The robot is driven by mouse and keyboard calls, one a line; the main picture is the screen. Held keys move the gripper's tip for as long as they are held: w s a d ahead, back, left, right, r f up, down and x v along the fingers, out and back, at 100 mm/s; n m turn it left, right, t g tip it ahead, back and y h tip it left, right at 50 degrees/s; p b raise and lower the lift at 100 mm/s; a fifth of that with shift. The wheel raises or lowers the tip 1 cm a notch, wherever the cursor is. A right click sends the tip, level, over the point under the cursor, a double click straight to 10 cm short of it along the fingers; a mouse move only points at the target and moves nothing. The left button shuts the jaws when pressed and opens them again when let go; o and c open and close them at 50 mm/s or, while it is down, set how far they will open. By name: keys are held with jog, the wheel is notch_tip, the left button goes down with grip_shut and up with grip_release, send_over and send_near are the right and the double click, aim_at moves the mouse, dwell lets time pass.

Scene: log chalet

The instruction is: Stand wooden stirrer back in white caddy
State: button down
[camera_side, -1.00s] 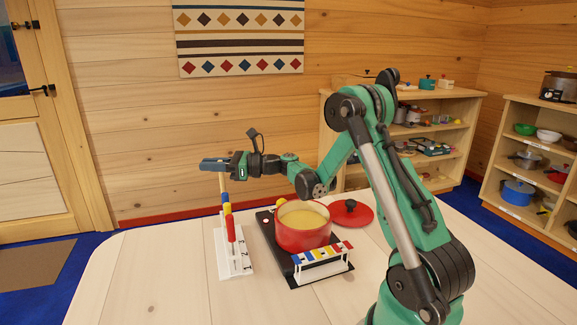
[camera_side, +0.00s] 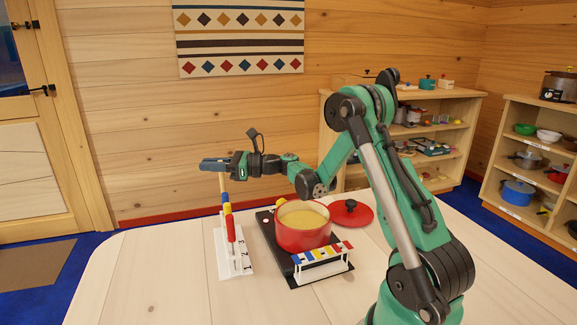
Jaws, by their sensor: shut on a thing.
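My gripper (camera_side: 214,164) is shut on the upper end of the wooden stirrer (camera_side: 222,183), above the left part of the table. The stirrer hangs upright as a thin pale stick. The white caddy (camera_side: 222,262) stands below it on the table, with dark marks on its side. Sticks with blue, yellow and red handles (camera_side: 231,230) stand upright in the caddy. The stirrer's lower end is lost behind or among these handles, so I cannot tell whether it is inside the caddy.
A red pot (camera_side: 303,240) with yellow contents sits on a black tray (camera_side: 265,222) right of the caddy. A white rack (camera_side: 322,270) with coloured squares stands in front of it. A red lid (camera_side: 351,214) lies behind right. The table's left front is clear.

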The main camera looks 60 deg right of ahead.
jog(key=shift+f, duration=2.75)
jog(key=c, duration=0.8)
grip_release()
jog(key=shift+o, duration=0.2)
jog(key=v, duration=0.5)
jog(key=shift+s+d, duration=0.15)
jog(key=shift+s, duration=0.15)
